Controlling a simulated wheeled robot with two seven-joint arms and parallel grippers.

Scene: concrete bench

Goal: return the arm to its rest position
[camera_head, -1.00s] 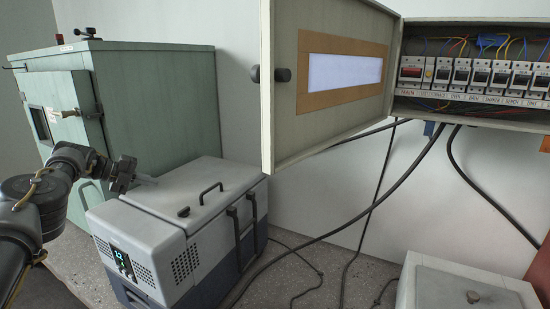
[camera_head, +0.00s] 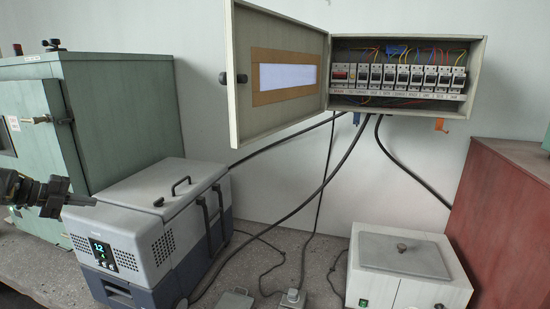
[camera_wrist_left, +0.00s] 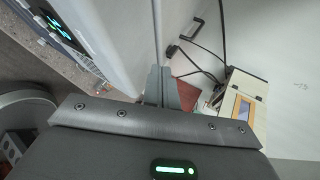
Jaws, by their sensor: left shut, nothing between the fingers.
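My left gripper (camera_head: 88,200) is at the left edge of the head view, in front of the green cabinet and over the left end of the grey cool box. Its fingers point right and are shut, with nothing between them. In the left wrist view the closed fingers (camera_wrist_left: 161,87) show above my wrist plate. I cannot tell whether the fingers touch the box lid or are above it. My right gripper is not in view.
The cool box (camera_head: 140,222) has a lit display. The green cabinet (camera_head: 120,115) stands behind it. An open breaker box (camera_head: 400,105) hangs on the wall, its door swung left. A white lidded box (camera_head: 405,285) and red cabinet (camera_head: 505,220) are right. Cables cross the bench (camera_head: 270,268).

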